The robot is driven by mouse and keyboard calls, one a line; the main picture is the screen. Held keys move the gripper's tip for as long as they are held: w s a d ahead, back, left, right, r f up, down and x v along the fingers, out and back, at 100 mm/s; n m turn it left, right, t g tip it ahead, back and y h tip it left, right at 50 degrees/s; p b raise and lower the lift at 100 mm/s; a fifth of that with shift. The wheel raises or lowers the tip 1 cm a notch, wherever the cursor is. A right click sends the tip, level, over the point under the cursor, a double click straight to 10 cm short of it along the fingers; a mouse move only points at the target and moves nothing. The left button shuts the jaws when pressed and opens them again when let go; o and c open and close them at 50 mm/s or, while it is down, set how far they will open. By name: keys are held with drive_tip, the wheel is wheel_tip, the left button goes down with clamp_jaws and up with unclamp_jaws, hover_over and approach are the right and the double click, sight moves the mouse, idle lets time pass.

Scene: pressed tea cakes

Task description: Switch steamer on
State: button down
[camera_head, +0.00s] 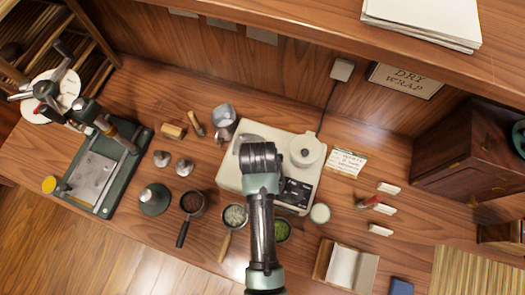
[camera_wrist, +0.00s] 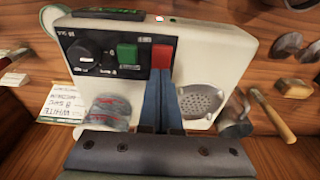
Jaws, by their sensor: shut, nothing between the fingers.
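The steamer is a cream box (camera_head: 229,178) in the middle of the bench, with my arm across it in the head view. In the wrist view its body (camera_wrist: 205,45) carries a black panel with a dark knob (camera_wrist: 91,53), a green button (camera_wrist: 128,55) and a red button (camera_wrist: 162,57). In the head view the fingers are hidden by my wrist.
A metal pitcher (camera_head: 224,118) stands at the steamer's back left. Cups of dark, pale and green leaves stand in front of it. A green press (camera_head: 107,170) is at left. A card (camera_head: 345,162), white blocks and an open notebook (camera_head: 352,268) lie at right.

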wheel_tip(320, 180, up, 7)
drive_tip(key=p, duration=0.6)
drive_tip(key=shift+f+p, duration=0.15)
drive_tip(key=shift+p, duration=0.25)
